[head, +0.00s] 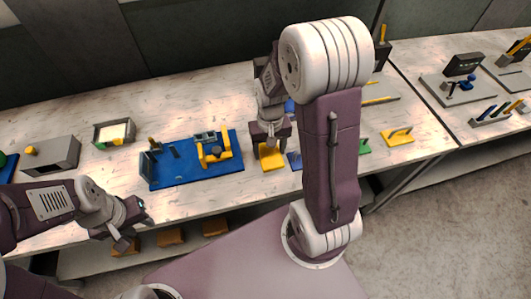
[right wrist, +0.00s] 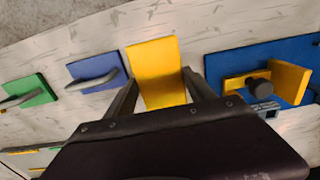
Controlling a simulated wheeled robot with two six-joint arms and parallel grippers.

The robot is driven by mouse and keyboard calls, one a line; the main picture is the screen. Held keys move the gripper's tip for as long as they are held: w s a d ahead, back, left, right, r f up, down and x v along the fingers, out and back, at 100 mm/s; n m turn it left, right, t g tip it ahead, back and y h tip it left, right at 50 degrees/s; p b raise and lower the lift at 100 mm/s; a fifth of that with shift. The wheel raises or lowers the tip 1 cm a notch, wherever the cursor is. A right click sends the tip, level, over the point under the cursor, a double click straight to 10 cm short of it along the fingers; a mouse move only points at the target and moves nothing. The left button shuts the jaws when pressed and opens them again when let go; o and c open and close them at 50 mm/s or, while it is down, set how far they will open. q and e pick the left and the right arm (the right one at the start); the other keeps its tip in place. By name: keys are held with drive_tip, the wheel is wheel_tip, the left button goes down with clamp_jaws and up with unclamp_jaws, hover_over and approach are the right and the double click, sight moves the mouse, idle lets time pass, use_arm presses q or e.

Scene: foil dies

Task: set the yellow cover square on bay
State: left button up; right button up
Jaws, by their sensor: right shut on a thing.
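The yellow cover (head: 271,157) is a flat plate just right of the blue fixture board (head: 195,175). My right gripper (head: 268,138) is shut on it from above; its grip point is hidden. In the right wrist view the yellow cover (right wrist: 157,72) shows between the two fingers. I cannot tell whether it touches the table. The board carries a yellow bracket (head: 222,150) around a dark round knob; the bracket also shows in the right wrist view (right wrist: 289,82). My left gripper (head: 131,224) appears open and empty, in front of the table edge.
A blue cover (right wrist: 97,70) and a green cover (right wrist: 27,92) with handles lie beside the yellow one. Another yellow handled plate (head: 398,137) lies farther right. A grey block (head: 50,154) and a small tray (head: 114,132) stand at left. My right arm hides part of the table.

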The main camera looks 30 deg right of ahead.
use_arm(q)
drive_tip(key=shift+r, duration=0.15)
use_arm(e)
drive_tip(key=s+d+r, duration=0.4)
drive_tip(key=s+r, duration=0.2)
drive_tip(key=s, duration=0.3)
drive_tip(key=shift+d, duration=0.4)
use_arm(q)
drive_tip(key=shift+s, duration=0.1)
use_arm(e)
drive_tip(key=shift+s, duration=0.1)
